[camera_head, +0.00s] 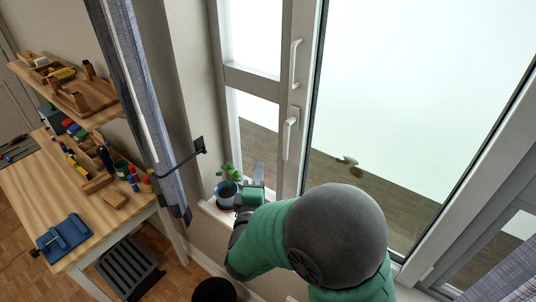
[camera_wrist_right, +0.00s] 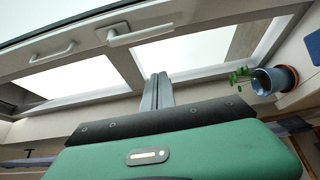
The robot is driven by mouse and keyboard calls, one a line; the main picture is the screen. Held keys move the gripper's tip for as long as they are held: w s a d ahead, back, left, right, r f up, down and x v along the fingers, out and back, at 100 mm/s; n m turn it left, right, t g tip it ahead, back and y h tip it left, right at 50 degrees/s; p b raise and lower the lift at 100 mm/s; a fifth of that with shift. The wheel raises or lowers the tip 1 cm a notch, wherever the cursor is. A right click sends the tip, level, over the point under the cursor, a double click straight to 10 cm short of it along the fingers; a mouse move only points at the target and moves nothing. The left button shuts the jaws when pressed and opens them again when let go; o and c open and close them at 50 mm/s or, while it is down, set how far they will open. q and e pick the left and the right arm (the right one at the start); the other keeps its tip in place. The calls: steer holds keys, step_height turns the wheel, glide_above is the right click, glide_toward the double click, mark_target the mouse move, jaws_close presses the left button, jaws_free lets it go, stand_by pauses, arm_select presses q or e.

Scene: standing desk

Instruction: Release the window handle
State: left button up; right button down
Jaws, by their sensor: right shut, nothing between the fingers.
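The white window handle (camera_head: 290,132) sits on the window frame in the head view, with its lever hanging down. It also shows at the top of the right wrist view (camera_wrist_right: 140,32). A second, longer white handle (camera_head: 295,64) is above it on the frame, and it shows at the left in the wrist view (camera_wrist_right: 52,54). My right gripper (camera_head: 258,172) is below and left of the lower handle, near the sill and clear of both handles. Its fingers (camera_wrist_right: 158,92) are shut and empty in the wrist view. My left gripper is not in view.
A potted plant (camera_head: 226,186) in a blue pot stands on the sill just left of my right gripper. A curtain (camera_head: 146,105) with a tieback hangs further left. A wooden workbench (camera_head: 40,190) with tools stands at the left.

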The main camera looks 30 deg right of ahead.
steer(key=p+x, duration=0.2)
steer(key=x, duration=0.8)
steer(key=s+d, duration=0.2)
steer(key=s, duration=0.1)
steer(key=shift+s+d+p, duration=0.25)
steer(key=shift+d+p, duration=0.05)
steer(key=shift+d, duration=0.05)
steer(key=shift+a, duration=0.1)
